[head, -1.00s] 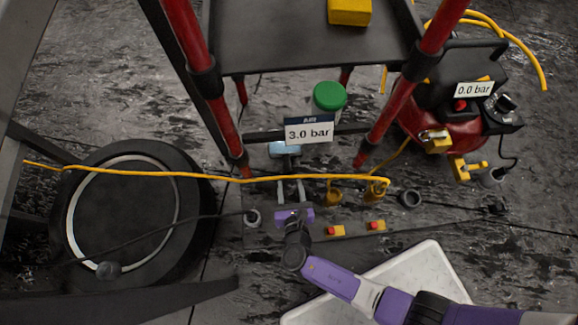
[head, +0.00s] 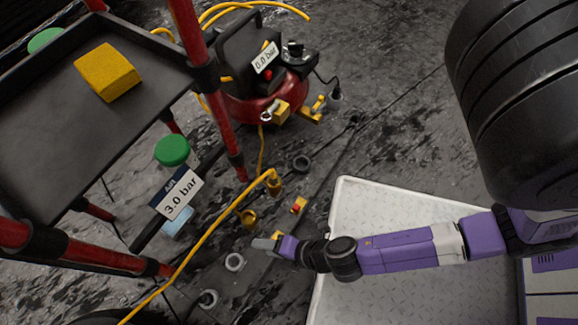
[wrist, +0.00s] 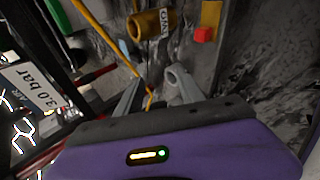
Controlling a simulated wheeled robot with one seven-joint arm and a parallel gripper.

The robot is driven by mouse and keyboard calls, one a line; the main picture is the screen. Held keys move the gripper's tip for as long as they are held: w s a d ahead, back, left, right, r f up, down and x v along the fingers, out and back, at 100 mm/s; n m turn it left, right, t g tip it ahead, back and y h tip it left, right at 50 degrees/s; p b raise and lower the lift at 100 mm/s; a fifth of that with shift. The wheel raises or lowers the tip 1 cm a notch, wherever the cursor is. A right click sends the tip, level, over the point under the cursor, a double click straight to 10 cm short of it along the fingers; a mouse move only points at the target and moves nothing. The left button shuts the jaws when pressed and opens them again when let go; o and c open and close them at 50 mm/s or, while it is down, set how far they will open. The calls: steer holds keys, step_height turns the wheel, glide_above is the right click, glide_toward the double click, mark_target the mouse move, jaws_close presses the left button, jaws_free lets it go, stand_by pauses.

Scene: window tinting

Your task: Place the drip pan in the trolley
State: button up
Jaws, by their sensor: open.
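The trolley (head: 60,140) stands at the left of the head view, with a black upper tray on red posts. A yellow block (head: 107,72) sits on that tray. I cannot make out a drip pan in either current view. My gripper (head: 264,243) is low in front of the trolley, to the right of its nearest post. In the wrist view its two grey fingers (wrist: 153,92) are apart, with a yellow hose passing behind them. I see nothing held between them.
A yellow hose (head: 186,264) runs near my gripper. A green-capped bottle (head: 172,151) stands behind a 3.0 bar sign (head: 178,194). A red compressor (head: 262,106) stands at the back.

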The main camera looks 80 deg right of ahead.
steer(key=s+d+r+m+t, duration=0.2)
steer(key=r+m, duration=0.6)
steer(key=r, duration=0.7)
steer(key=s+d+r+m+t, duration=0.2)
steer(key=r+m, duration=0.7)
steer(key=r, duration=0.6)
steer(key=shift+s+r+t, duration=0.3)
steer(key=shift+s+t, duration=0.3)
steer(key=shift+s, duration=0.45)
step_height(320, 180, up, 36)
steer(key=p, duration=3.5)
steer(key=shift+f+p, duration=0.2)
steer(key=shift+p, duration=0.15)
